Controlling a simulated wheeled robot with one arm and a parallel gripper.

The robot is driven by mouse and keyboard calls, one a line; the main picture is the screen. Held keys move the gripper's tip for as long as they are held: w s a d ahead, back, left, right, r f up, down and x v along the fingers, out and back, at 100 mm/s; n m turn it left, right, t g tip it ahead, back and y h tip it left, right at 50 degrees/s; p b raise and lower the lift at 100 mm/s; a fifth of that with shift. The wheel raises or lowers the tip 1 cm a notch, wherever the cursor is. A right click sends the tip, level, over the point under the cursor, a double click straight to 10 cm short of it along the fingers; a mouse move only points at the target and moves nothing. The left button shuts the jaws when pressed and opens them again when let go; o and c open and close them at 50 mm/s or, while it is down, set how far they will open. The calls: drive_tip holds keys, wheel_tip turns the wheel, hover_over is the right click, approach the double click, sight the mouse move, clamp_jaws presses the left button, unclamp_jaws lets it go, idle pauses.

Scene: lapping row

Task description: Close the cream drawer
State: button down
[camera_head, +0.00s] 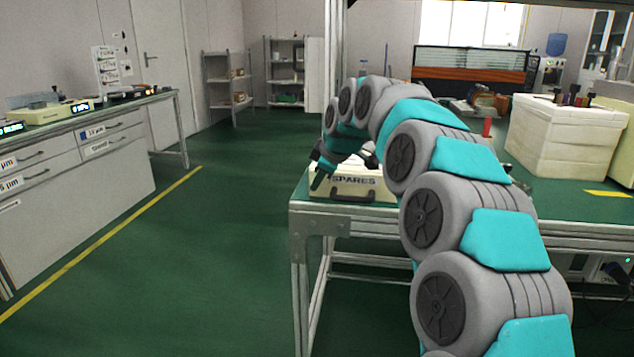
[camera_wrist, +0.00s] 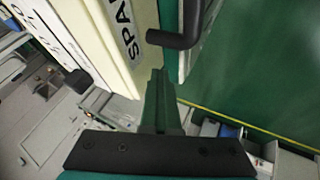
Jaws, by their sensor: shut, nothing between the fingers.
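The cream drawer (camera_head: 384,189), marked SPARES with a dark handle (camera_head: 352,195) below the lettering, is near the front left corner of the green-topped table. Its cream front (camera_wrist: 140,60) and part of its lettering show in the wrist view, with the black handle (camera_wrist: 182,36) standing out from it. My gripper (camera_head: 317,181) is shut and empty, at the left end of the drawer front. Its fingertips (camera_wrist: 158,75) are close beside the front; I cannot tell whether they touch. How far the drawer stands out is unclear, as my arm hides part of the unit.
A white foam box (camera_head: 565,140) stands on the right of the table (camera_head: 465,215). A red object (camera_head: 487,127) shows behind my arm. A grey drawer bench (camera_head: 75,210) stands at left. The green floor between is clear, crossed by a yellow line (camera_head: 110,238).

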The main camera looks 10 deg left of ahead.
drive_tip(key=shift+s, duration=0.2)
drive_tip(key=s+d+r+b, duration=0.2)
drive_tip(key=s+d+r, duration=0.2)
drive_tip(key=s+r, duration=0.45)
drive_tip(key=s+d+f+m+g+h, duration=0.1)
drive_tip(key=s+d+f+m, duration=0.4)
drive_tip(key=s, duration=0.9)
drive_tip(key=s+d+f+m+g+h, duration=0.2)
drive_tip(key=s+d+f+m+g, duration=0.2)
drive_tip(key=s+d+f, duration=0.6)
drive_tip(key=s+d+f+m+g+h, duration=0.1)
drive_tip(key=s+d+f+m, duration=0.6)
drive_tip(key=s+f, duration=0.7)
drive_tip(key=s+g, duration=0.1)
drive_tip(key=s, duration=0.3)
drive_tip(key=shift+s+d+f+g, duration=0.15)
drive_tip(key=shift+s+f+g, duration=0.05)
drive_tip(key=shift+g, duration=0.2)
drive_tip(key=c, duration=1.5)
unclamp_jaws()
